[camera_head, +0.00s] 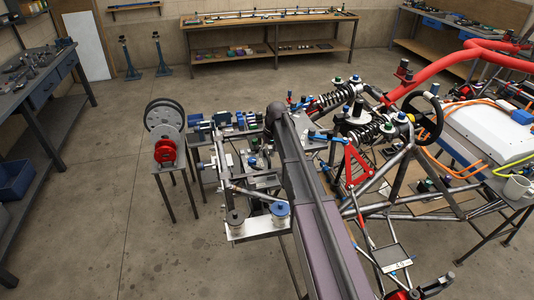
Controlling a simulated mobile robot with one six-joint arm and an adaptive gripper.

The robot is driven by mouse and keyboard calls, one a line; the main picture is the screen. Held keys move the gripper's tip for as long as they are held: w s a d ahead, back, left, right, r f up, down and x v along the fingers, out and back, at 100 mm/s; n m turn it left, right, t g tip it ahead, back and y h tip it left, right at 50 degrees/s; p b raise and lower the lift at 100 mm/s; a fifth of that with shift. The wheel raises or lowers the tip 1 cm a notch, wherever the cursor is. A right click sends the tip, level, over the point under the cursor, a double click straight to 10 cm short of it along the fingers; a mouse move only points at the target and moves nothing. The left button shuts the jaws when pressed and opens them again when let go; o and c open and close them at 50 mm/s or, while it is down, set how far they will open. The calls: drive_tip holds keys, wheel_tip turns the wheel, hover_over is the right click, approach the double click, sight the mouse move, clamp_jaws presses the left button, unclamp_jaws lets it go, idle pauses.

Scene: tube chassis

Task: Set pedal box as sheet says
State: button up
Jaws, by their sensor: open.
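The tube chassis (405,180) stands at centre right. Its front frame (222,165), left of my arm, carries several small blue and metal parts; the pedal box seems to be in this area, but I cannot make out its pedals or setting. A small framed panel (390,257) with dark marks lies low on the chassis to the right of my arm. It may be the sheet, but its writing is too small to read. My arm reaches up from the bottom and bends down over the front frame.
A stand with grey and red discs (165,150) is left of the chassis. A red curved tube (455,58), a black steering wheel (428,118) and a white box (490,125) are at right. Benches line the walls. The floor (120,230) at left is clear.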

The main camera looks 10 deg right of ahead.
drive_tip(key=d+r+p, duration=0.3)
drive_tip(key=r+p, duration=1)
drive_tip(key=shift+r, duration=0.25)
drive_tip(key=shift+w+f, duration=0.1)
drive_tip(key=shift+f, duration=0.15)
drive_tip(key=a+f+b, duration=0.1)
drive_tip(key=f+b, duration=0.7)
drive_tip(key=b, duration=0.1)
drive_tip(key=a+f+b, duration=0.1)
drive_tip(key=f+b, duration=0.3)
drive_tip(key=f, duration=0.1)
drive_tip(key=shift+a+f, duration=0.1)
drive_tip(key=shift+a, duration=0.2)
idle(0.3)
drive_tip(key=shift+c, duration=0.2)
clamp_jaws()
